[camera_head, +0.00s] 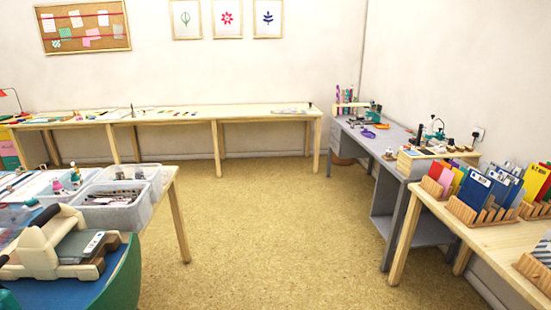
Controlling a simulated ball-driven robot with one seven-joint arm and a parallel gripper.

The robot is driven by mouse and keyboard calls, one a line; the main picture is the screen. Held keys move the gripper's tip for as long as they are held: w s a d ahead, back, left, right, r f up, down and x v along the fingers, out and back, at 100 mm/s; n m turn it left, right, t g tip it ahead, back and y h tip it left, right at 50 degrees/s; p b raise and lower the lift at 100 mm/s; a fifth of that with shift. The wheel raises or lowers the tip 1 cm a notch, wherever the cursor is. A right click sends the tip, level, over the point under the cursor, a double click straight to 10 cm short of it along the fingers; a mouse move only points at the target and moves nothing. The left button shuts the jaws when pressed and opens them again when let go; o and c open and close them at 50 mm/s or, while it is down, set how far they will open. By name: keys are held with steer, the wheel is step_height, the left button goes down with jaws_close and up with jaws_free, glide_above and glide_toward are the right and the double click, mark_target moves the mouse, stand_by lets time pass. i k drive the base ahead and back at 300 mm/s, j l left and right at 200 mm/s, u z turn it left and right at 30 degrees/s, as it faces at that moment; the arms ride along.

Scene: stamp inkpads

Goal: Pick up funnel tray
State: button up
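I cannot make out the funnel tray for certain. A small purple item (368,133) lies on the grey desk (392,139) along the right wall. It is too small to tell whether it is the funnel tray. Near it on the desk is a teal item (375,112). My gripper is not in view.
A wooden table at the right front holds racks of coloured folders (483,190). A table at left holds grey bins (112,212) and a beige press-like machine (40,248). A long wooden table (217,114) runs along the back wall. The middle floor (265,235) is clear.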

mark_target(370, 134)
steer(key=i, duration=1.9)
steer(key=i+z, duration=0.1)
steer(key=i, duration=0.85)
steer(key=i+j+z, duration=0.1)
steer(key=i, duration=0.9)
steer(key=i+z, duration=0.25)
steer(key=i, duration=0.2)
steer(key=i+j+z, duration=0.1)
steer(key=i+z, duration=0.2)
steer(key=i, duration=0.15)
steer(key=i+j+z, duration=0.25)
steer(key=i, duration=0.15)
steer(key=l, duration=0.1)
